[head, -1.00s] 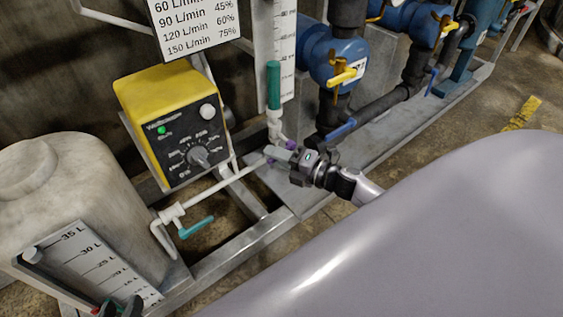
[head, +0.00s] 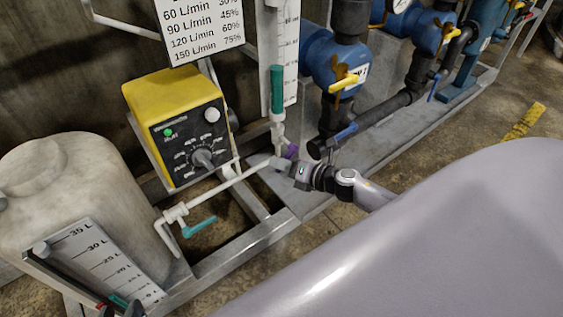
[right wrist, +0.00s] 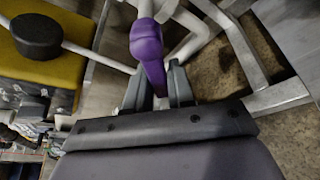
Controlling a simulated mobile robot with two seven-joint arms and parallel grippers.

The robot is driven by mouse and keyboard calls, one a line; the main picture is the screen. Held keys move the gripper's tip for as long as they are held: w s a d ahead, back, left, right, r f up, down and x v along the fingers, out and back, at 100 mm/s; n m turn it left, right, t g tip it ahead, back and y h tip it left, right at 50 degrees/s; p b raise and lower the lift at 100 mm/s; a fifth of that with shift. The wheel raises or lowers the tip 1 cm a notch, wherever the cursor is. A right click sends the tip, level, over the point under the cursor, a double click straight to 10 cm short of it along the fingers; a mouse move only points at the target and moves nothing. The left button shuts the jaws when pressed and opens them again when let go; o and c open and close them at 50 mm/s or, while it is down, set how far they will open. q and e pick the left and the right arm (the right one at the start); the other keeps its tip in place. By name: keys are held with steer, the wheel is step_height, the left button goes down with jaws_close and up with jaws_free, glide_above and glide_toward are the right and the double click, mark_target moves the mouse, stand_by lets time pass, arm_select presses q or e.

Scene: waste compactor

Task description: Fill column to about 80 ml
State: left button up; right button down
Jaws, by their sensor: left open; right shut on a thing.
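The white graduated column scale (head: 291,60) stands upright at the top centre of the head view; I cannot read a liquid level there. A purple valve handle (head: 291,151) sits just below these fittings. My right gripper (head: 284,163) is at the purple handle. In the right wrist view, its fingers (right wrist: 163,88) are shut on the lower end of the purple handle (right wrist: 147,50).
A yellow dosing pump (head: 172,100) with a dial stands left of the column. A whitish tank (head: 75,185) is at far left. A white pipe with a teal-handled valve (head: 200,228) runs between them. Blue pumps (head: 330,60) and dark pipes stand right. The metal frame edges the floor.

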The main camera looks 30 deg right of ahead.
arm_select(q)
steer(key=shift+a, duration=0.1)
arm_select(e)
steer(key=shift+d, duration=0.1)
arm_select(q)
steer(key=shift+f, duration=0.1)
arm_select(e)
steer(key=c, duration=1.1)
jaws_free()
steer(key=shift+o, duration=0.2)
steer(key=shift+s+d, duration=0.1)
steer(key=shift+s, duration=0.15)
arm_select(q)
steer(key=shift+s+a+r+y+p, duration=0.25)
steer(key=shift+a+y+p, duration=0.25)
steer(key=shift+p, duration=0.3)
arm_select(e)
steer(key=v, duration=0.6)
steer(key=shift+s+r, duration=0.15)
steer(key=shift+s, duration=0.15)
arm_select(q)
steer(key=shift+a, duration=0.1)
